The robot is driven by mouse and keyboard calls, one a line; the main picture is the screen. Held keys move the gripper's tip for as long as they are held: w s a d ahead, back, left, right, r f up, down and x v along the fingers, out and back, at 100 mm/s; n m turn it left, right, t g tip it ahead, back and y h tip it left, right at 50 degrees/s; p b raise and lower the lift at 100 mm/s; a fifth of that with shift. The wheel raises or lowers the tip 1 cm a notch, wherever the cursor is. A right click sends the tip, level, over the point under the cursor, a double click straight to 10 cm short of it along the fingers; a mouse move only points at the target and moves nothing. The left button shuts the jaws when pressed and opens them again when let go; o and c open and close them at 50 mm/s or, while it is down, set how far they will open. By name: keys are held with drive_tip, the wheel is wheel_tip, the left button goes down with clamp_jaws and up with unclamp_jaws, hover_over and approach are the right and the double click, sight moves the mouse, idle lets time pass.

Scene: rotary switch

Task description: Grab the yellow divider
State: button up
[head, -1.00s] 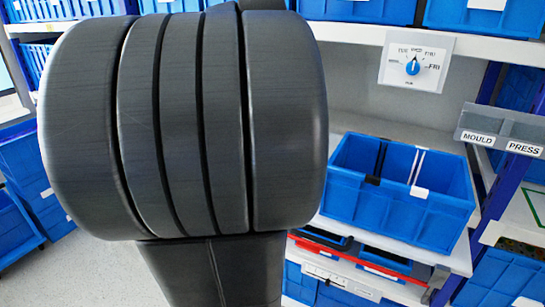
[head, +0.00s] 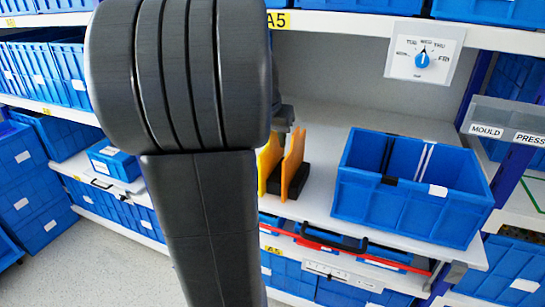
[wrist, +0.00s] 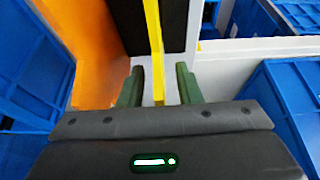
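The yellow divider (head: 267,163) stands upright in a black holder (head: 292,182) on the shelf in the head view, partly hidden behind my arm. An orange divider (head: 293,164) stands to its right in the same holder. In the wrist view the yellow divider (wrist: 157,60) shows edge-on as a thin strip, and the orange divider (wrist: 72,50) is a broad face to its left. My gripper (wrist: 159,82) is open there, its two green fingers on either side of the yellow strip, with gaps visible on both sides. My arm hides most of the gripper in the head view.
A blue bin (head: 395,205) with black and white slot strips stands right of the holder. A rotary switch (head: 422,59) with a blue knob is on the upper shelf edge. Blue bins (wrist: 285,110) flank the gripper in the wrist view.

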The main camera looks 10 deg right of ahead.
drive_tip(key=shift+f, duration=0.2)
clamp_jaws()
drive_tip(key=shift+r, duration=0.1)
